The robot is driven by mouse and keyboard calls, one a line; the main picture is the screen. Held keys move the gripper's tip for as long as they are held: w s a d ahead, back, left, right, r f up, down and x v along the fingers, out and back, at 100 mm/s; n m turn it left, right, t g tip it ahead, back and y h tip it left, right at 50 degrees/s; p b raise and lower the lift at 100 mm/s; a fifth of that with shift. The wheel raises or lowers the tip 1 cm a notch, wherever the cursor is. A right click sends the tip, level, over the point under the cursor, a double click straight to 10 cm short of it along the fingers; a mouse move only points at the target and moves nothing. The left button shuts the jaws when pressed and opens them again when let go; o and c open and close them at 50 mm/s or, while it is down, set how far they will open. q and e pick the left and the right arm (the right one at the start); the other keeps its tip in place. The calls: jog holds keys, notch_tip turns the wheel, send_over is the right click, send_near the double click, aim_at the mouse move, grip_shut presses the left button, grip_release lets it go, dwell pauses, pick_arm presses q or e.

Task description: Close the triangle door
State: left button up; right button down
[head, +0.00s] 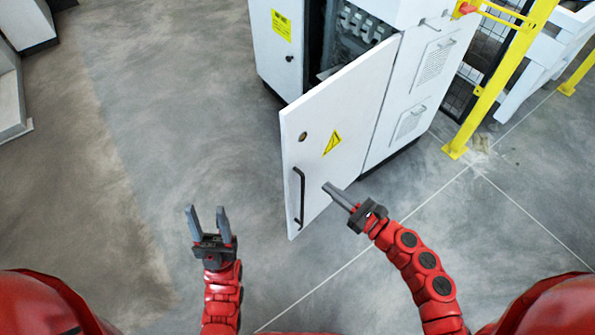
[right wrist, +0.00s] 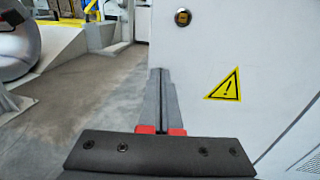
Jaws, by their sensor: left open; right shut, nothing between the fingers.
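The white cabinet door (head: 350,120) with the yellow triangle sign (head: 332,142) stands open, swung out toward me. It has a black bar handle (head: 298,196) and a round lock near its free edge. My right gripper (head: 338,196) is shut and empty, in front of the door's outer face, to the right of the handle; whether it touches the door I cannot tell. In the right wrist view the shut fingers (right wrist: 160,100) point ahead, with the triangle sign (right wrist: 226,87) to their right. My left gripper (head: 207,221) is open and empty, left of the door over the floor.
The cabinet's other door (head: 274,40), with a yellow label, stands left of the dark opening with electrical parts (head: 352,35). A yellow guard post (head: 500,80) and mesh fence stand at right. The grey floor (head: 180,110) at left is clear.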

aim_at(292, 160)
jog(key=p+x, duration=0.1)
jog(key=x, duration=0.9)
jog(key=shift+r+p, duration=0.1)
jog(key=shift+p, duration=0.25)
jog(key=shift+w+a, duration=0.4)
jog(key=shift+a, duration=0.15)
